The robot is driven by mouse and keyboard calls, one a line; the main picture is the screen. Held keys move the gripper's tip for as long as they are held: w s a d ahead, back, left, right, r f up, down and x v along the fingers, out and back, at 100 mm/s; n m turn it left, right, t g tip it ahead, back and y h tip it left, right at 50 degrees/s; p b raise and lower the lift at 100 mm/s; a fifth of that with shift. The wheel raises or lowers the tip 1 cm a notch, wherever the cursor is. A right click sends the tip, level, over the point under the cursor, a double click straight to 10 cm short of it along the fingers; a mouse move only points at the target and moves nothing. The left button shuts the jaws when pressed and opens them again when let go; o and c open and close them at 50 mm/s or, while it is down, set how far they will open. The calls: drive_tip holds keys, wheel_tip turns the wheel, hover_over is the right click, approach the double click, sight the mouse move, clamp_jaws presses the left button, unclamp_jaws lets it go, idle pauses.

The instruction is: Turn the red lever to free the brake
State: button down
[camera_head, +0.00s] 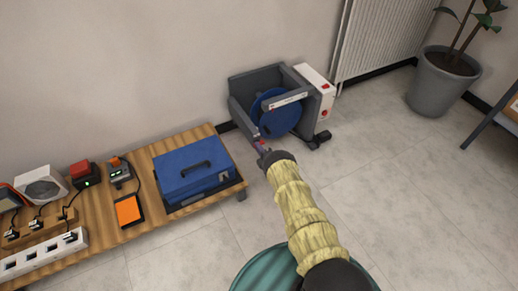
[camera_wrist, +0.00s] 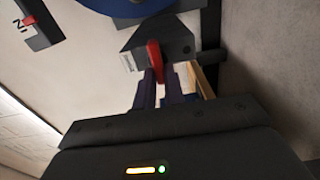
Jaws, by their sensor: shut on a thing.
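The red lever (camera_wrist: 155,62) stands out from a dark bracket (camera_wrist: 175,42) on the cable reel unit. In the wrist view my gripper (camera_wrist: 161,82) has its two dark fingers closed around the lever's lower end. In the head view my gripper (camera_head: 262,150) reaches the front left of the reel unit, and little of the lever shows there. The unit has a grey frame (camera_head: 246,112) and a blue reel (camera_head: 270,120). The wrist view shows part of the blue reel (camera_wrist: 125,6) above the bracket.
A low wooden bench (camera_head: 145,165) on the left holds a blue toolbox (camera_head: 192,172), an orange-screened device (camera_head: 128,210) and a white power strip (camera_head: 40,256). A white box with a red switch (camera_head: 318,90) is on the reel unit's right. A potted plant (camera_head: 440,85) stands far right.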

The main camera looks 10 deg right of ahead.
drive_tip(key=shift+s+f, duration=0.1)
idle(0.4)
drive_tip(key=c, duration=1.5)
unclamp_jaws()
